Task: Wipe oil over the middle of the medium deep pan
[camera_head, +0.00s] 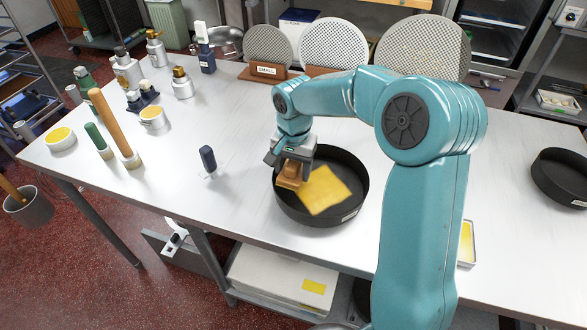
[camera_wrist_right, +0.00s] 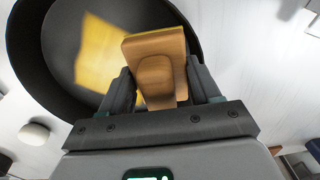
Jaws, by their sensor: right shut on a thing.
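The dark round deep pan (camera_head: 350,205) stands on the table near its front edge, with a small white label on its outside. A flat yellow square patch (camera_head: 327,191) lies on the pan floor; I cannot tell whether it is oil or a cloth. My right gripper (camera_head: 291,165) is over the pan's left part, shut on a wooden block (camera_head: 290,177). In the right wrist view the wooden block (camera_wrist_right: 157,62) is between the fingers, beside the yellow patch (camera_wrist_right: 98,52). I cannot tell whether the block touches the pan floor. My left gripper is not in view.
A second dark pan (camera_head: 560,180) stands at the right. Perforated discs (camera_head: 333,45) stand in wooden holders at the back. Bottles (camera_head: 125,72), a long wooden stick (camera_head: 115,128) and yellow-topped tubs (camera_head: 60,138) stand at the left. A dark-handled tool (camera_head: 208,158) stands left of the pan.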

